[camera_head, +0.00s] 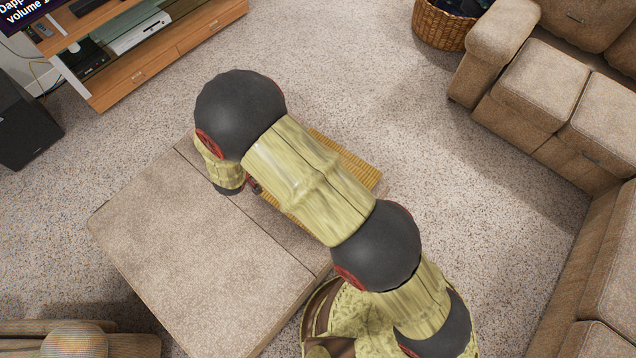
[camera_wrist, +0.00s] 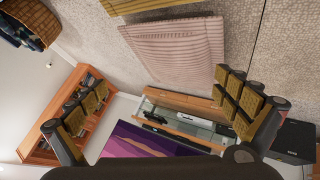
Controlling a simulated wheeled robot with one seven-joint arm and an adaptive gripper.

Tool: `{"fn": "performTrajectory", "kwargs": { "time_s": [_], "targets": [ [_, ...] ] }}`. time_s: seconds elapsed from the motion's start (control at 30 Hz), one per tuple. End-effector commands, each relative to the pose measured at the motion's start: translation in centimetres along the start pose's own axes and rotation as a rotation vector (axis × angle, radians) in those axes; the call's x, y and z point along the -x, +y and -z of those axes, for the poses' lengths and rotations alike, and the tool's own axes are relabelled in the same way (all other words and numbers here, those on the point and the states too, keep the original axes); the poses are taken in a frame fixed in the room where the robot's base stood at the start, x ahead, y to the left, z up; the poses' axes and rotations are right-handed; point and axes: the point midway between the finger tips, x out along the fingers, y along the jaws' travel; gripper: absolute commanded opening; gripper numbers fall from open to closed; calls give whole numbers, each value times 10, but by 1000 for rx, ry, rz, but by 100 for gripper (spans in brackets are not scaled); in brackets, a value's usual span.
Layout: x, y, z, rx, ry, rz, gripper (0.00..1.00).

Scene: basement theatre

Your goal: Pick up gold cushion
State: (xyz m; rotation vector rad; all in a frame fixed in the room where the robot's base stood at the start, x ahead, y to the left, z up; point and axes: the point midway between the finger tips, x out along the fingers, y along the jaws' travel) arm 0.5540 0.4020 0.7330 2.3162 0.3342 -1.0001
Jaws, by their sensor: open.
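The gold cushion (camera_head: 350,160) is a ribbed yellow-gold piece, mostly hidden under my arm in the head view. Parts of it show on both sides of the arm link. In the wrist view only a gold strip of it (camera_wrist: 150,5) shows at the top edge. My gripper (camera_wrist: 160,90) is open, with its two padded fingers wide apart and nothing between them. The gold strip lies beyond the fingertips, apart from them. In the head view the gripper is largely hidden by the arm.
A pink ribbed cushion (camera_wrist: 175,48) lies beside the gold one in the wrist view. A large beige ottoman (camera_head: 190,265) stands below my arm. A brown sofa (camera_head: 540,85), wicker basket (camera_head: 440,25), TV stand (camera_head: 150,65) and black speaker (camera_head: 22,125) surround open carpet.

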Motion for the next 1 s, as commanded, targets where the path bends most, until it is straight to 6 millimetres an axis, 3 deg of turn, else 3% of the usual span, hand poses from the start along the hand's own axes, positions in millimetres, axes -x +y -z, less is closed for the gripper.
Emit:
{"fn": "performTrajectory", "kwargs": {
  "time_s": [0.03, 0.2, 0.4, 0.5, 0.6, 0.73, 1.0],
  "targets": [
    [-16, -20, -28, 53, -21, -38, 100],
    [-48, -56, -116, 237, -83, -204, 100],
    [-62, -70, -209, 448, -150, -394, 100],
    [-62, -70, -240, 526, -175, -465, 100],
    [-62, -69, -260, 576, -191, -511, 100],
    [-65, -64, -270, 601, -202, -538, 100],
    [-102, -40, -273, 600, -205, -540, 100]
  ]
}}
